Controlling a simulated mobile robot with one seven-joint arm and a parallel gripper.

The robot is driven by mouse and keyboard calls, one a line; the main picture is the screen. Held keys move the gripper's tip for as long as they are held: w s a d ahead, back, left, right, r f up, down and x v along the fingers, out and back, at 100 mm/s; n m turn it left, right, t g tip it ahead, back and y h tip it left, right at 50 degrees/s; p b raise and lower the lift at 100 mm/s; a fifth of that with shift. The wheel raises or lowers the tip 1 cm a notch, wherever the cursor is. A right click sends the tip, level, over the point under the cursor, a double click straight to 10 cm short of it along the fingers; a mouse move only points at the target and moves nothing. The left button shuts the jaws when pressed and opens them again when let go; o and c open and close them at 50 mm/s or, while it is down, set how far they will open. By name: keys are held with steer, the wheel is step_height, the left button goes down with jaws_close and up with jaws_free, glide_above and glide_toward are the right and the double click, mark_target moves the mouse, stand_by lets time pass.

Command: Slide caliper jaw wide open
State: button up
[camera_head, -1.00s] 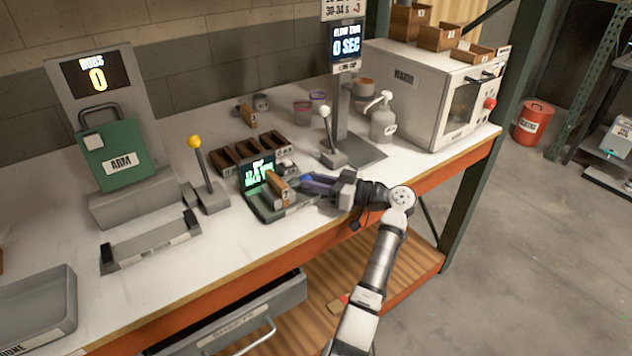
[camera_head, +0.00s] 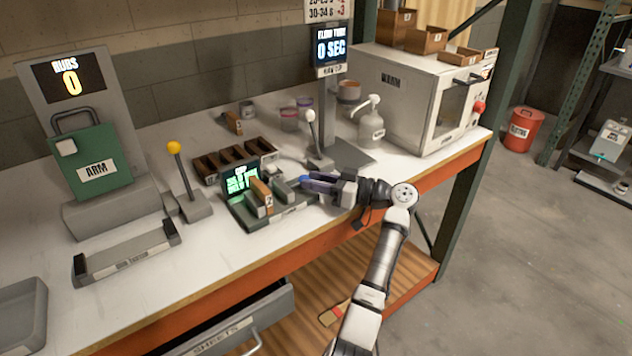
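The caliper (camera_head: 253,219) is a dark green and grey device with a lit green-text screen (camera_head: 240,178), standing near the table's front edge. An upright brown block (camera_head: 262,194) with a pale label sits on it. A grey jaw-like block (camera_head: 283,189) stands right of the brown block, with a narrow gap visible between them. My gripper (camera_head: 306,182) reaches in from the right, its blue-tipped end close to the right side of the grey block. I cannot tell whether it touches it, or how far its fingers are apart.
A brown compartment rack (camera_head: 232,160) stands behind the caliper. A yellow-knobbed lever (camera_head: 174,150) is to its left and a white-knobbed lever (camera_head: 311,118) behind my gripper. A pump bottle (camera_head: 371,125) and a white oven (camera_head: 405,95) stand right. An open drawer (camera_head: 240,322) juts out below.

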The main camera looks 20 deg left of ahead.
steer(key=shift+a, duration=0.1)
steer(key=shift+d+f+b, duration=0.15)
steer(key=shift+d+b, duration=0.15)
steer(key=shift+d, duration=0.25)
steer(key=s+d+b, duration=0.1)
steer(key=d+b, duration=0.2)
steer(key=d, duration=0.9)
steer(key=shift+d+b, duration=0.3)
steer(key=shift+d, duration=0.05)
